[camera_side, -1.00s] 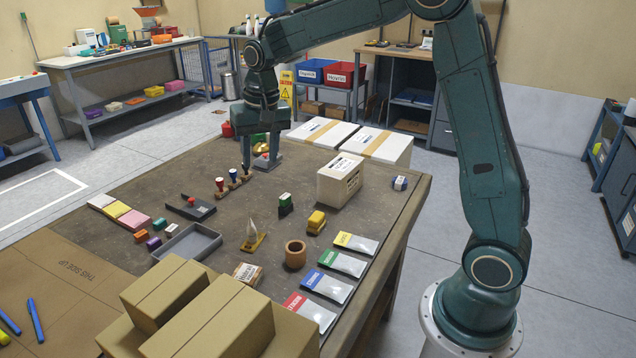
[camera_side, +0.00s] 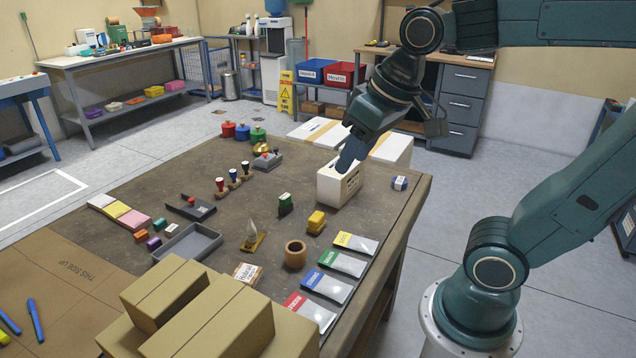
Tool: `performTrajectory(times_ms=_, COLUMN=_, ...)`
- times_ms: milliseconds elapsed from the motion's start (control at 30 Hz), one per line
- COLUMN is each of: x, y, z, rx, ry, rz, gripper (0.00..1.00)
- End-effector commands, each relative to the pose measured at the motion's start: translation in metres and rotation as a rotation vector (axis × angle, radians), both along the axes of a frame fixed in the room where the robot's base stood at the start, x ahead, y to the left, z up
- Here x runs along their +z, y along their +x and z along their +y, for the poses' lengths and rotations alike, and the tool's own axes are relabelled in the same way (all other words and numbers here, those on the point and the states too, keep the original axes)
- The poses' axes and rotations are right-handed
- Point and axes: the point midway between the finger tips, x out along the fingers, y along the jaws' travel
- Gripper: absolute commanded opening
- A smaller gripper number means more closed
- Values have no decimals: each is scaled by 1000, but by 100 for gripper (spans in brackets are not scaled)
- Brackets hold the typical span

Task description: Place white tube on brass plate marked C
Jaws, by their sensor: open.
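I cannot make out a white tube or a brass plate marked C in this view. A small yellowish plate (camera_side: 254,243) with a pale upright pointed piece (camera_side: 251,229) stands mid-table; no letter on it is readable. My gripper (camera_side: 347,162) is at the right side of the table, over or in front of the white carton (camera_side: 342,186). It is open, its fingers are partly blurred into the arm's outline, and nothing shows between them. I cannot tell whether it touches the carton.
Larger white boxes (camera_side: 385,147) stand behind the carton. The table's centre is fairly clear.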

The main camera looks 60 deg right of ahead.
Motion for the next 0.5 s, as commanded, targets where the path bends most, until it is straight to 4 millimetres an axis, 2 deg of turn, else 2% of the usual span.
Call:
performTrajectory(times_ms=33, x=-2, y=-12, z=1, rx=19, ry=-7, rz=-17, gripper=43)
performTrajectory(times_ms=200, x=-12, y=-40, z=4, rx=75, ry=-29, rz=-54, gripper=43)
performTrajectory(times_ms=333, x=-18, y=-53, z=5, rx=101, ry=-41, rz=-70, gripper=43)
performTrajectory(times_ms=500, x=-21, y=-58, z=5, rx=114, ry=-46, rz=-77, gripper=43)
